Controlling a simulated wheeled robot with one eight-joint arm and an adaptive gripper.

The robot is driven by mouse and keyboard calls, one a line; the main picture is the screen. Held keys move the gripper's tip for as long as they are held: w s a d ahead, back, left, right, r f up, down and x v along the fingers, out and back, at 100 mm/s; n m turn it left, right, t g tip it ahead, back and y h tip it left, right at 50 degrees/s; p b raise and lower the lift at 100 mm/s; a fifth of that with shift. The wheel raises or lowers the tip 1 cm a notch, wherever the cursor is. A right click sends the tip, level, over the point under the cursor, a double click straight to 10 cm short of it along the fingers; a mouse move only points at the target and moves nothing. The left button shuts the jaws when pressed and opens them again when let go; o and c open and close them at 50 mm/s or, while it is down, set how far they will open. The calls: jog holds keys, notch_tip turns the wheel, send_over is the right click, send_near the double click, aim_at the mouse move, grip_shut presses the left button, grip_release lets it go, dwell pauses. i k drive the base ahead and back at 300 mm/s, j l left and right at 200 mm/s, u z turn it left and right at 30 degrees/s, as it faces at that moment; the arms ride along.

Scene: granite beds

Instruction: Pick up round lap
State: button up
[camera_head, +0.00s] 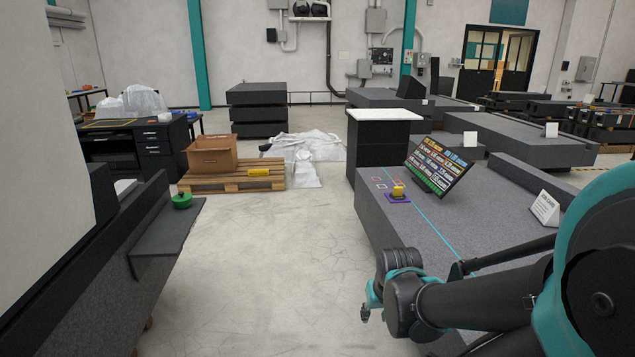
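A green round object with a small knob on top (181,200) sits on a dark shelf (165,232) at the left; by its shape it may be the round lap. A small yellow object (398,190) rests on a purple mat (398,198) on the granite bed (390,228) at the right. I cannot tell its exact shape. My gripper (369,303) hangs at the bed's near left side, low and well right of the green object. It touches neither object. Its fingers are small and partly turned away, so their opening does not show clearly.
A tilted dark board with coloured rows (440,164) and a white sign (545,208) stand on the right bed. A cardboard box (212,155) sits on a wooden pallet (230,184). The concrete floor (275,260) between the left shelf and right bed is clear.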

aim_at(398, 194)
jog(key=i+z, duration=0.1)
jog(key=i, duration=0.5)
jog(key=i+j, duration=0.15)
jog(key=i, duration=0.5)
jog(key=i+z, duration=0.15)
jog(key=i, duration=0.45)
jog(key=i+j+z, duration=0.25)
jog(key=i+z, duration=0.2)
jog(key=i+j+z, duration=0.45)
jog(key=i+j, duration=0.05)
jog(key=i, duration=0.1)
